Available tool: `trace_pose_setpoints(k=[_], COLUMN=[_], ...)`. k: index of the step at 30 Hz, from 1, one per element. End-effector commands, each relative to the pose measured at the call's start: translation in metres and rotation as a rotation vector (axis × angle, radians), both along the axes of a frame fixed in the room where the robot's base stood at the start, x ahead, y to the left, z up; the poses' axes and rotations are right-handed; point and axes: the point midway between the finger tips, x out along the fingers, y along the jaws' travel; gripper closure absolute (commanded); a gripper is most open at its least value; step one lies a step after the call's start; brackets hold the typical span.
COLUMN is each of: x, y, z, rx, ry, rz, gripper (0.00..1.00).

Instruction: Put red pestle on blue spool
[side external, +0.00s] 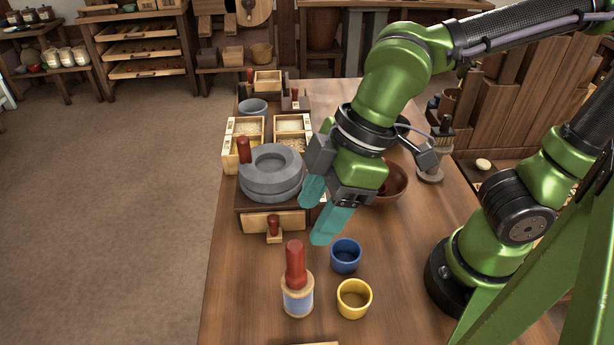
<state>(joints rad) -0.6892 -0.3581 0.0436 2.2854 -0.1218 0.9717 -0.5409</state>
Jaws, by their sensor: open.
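The red pestle (295,264) stands upright on top of the blue spool (298,302), a wooden spool wound with pale blue thread. The spool stands upright on the table near its front left edge. My gripper (316,217) has two teal fingers, spread apart with nothing seen between them. It is above and behind the pestle, a little to its right, and clear of it.
A blue cup (345,256) and a yellow cup (354,298) stand right of the spool. A grey stone quern (270,173) sits behind on a wooden base with a drawer. A brown bowl (391,184) is partly hidden by my arm. Wooden boxes (243,128) stand farther back.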

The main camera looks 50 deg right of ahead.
Motion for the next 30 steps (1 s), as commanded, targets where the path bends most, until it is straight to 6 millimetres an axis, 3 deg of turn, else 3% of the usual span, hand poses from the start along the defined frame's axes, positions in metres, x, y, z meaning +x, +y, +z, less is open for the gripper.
trace_pose_setpoints(k=[5, 8, 15, 19, 24, 30], x=[-0.002, 0.008, 0.033, 0.033, 0.031, 0.031], y=[-0.008, -0.028, -0.121, -0.158, -0.178, -0.178], z=[0.015, 0.019, 0.025, 0.026, 0.026, 0.026], rx=[0.007, 0.041, 0.247, 0.352, 0.414, 0.417], ry=[-0.001, 0.002, -0.005, -0.018, -0.028, -0.026], rz=[-0.021, -0.151, -0.792, -1.06, -1.206, -1.212], gripper=[0.43, 0.43, 0.43, 0.43, 0.43, 0.43])
